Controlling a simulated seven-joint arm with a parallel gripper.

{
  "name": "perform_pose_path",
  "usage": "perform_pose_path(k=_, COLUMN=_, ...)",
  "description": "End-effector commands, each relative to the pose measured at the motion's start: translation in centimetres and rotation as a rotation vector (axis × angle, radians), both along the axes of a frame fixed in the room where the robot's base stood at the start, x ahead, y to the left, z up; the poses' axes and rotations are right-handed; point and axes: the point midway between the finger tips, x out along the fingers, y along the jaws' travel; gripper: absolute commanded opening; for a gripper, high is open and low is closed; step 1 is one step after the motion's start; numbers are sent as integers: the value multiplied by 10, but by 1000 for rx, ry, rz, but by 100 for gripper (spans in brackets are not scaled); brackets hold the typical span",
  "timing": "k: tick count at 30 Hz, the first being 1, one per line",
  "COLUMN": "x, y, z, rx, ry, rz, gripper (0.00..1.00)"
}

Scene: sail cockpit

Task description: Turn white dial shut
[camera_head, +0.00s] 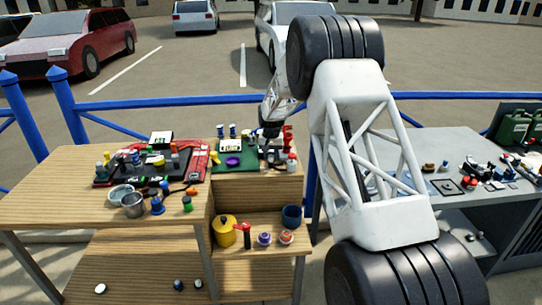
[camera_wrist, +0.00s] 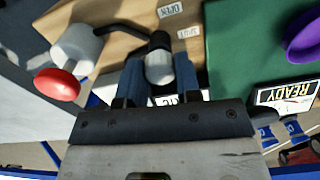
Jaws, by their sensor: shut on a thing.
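A white dial (camera_wrist: 158,68) with a black end is in the wrist view, between the two blue fingers of my gripper (camera_wrist: 158,72). My gripper is shut on it, one finger on each side. Small "OPEN" (camera_wrist: 170,10) and "SHUT" (camera_wrist: 188,32) labels lie on the wood near the dial. I cannot tell from the black end which label the dial points to. In the head view my gripper (camera_head: 271,131) is at the back right of the wooden bench, and the dial cannot be made out there.
A white fitting (camera_wrist: 78,45) with a red knob (camera_wrist: 56,84) stands left of my gripper. A green board (camera_wrist: 240,50) with a purple ring (camera_wrist: 303,36) and a "READY" sign (camera_wrist: 284,94) lies to the right. The wooden bench (camera_head: 50,185) holds several other parts.

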Motion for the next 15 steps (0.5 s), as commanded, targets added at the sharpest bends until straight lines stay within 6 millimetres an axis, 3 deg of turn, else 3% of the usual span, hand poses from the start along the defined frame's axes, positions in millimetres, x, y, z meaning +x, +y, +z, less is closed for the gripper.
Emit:
perform_pose_path(k=14, x=2, y=0, z=3, rx=0, ry=-5, rz=-20, gripper=8)
perform_pose_path(k=15, x=2, y=0, z=3, rx=0, ry=-5, rz=-20, gripper=36)
